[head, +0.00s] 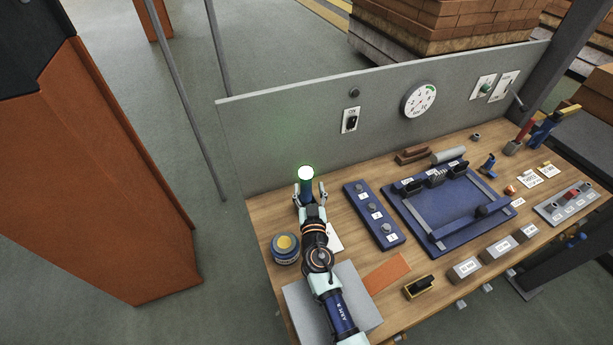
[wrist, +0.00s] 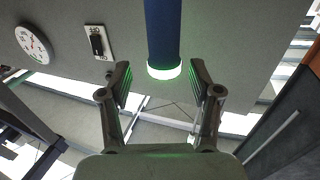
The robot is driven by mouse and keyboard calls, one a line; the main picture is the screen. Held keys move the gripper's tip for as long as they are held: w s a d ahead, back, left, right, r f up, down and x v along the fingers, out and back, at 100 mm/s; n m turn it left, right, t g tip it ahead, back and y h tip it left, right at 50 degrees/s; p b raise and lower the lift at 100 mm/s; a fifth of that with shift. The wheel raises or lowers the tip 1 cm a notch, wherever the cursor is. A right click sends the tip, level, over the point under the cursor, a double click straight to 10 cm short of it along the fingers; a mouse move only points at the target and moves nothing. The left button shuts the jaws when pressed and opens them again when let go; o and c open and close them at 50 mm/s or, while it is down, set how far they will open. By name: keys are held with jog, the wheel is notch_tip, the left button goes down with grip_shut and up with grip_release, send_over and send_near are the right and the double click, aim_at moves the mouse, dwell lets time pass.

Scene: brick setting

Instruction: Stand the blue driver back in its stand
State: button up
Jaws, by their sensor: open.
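My gripper (head: 309,196) is over the left back part of the bench, its fingers spread with a gap between them. In the wrist view my gripper (wrist: 160,90) faces a blue cylinder (wrist: 163,35) with a glowing white end and green light around it. The cylinder lies in line with the gap, and no finger clearly touches it. The glowing end also shows in the head view (head: 306,173). I cannot tell whether this cylinder is the blue driver. A small upright blue piece (head: 488,165) stands right of the blue tray; I cannot tell whether it is the stand.
A grey panel (head: 270,135) with a gauge (head: 419,100) and switch (head: 350,120) rises behind the bench. A blue knob strip (head: 365,205) and blue tray (head: 411,222) lie right of my arm. A blue can (head: 286,257) is left. Grey blocks (head: 465,268) line the front.

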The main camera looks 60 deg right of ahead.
jog(key=shift+v, duration=1.05)
jog(key=shift+w+r, duration=0.1)
jog(key=shift+r, duration=0.05)
jog(key=w+a+r+y, duration=0.1)
jog(key=w+a+r, duration=0.15)
jog(key=a, duration=0.35)
jog(key=w+a+r+t+y, duration=0.1)
jog(key=a+r, duration=0.3)
jog(key=a, duration=0.2)
jog(key=w+a+r+y, duration=0.1)
jog(key=w+a+r, duration=0.1)
jog(key=a+r, duration=0.35)
jog(key=s+a+r+n+t+y, duration=0.15)
jog(key=a+n+y, duration=0.45)
jog(key=a, duration=0.9)
jog(key=s+a+r+n+t+y, duration=0.15)
jog(key=a+n+y, duration=0.5)
jog(key=a, duration=0.75)
notch_tip(320, 180, up, 22)
jog(key=p, duration=2.2)
jog(key=shift+s+r+m, duration=0.25)
jog(key=shift+s+m, duration=0.05)
jog(key=shift+m, duration=0.05)
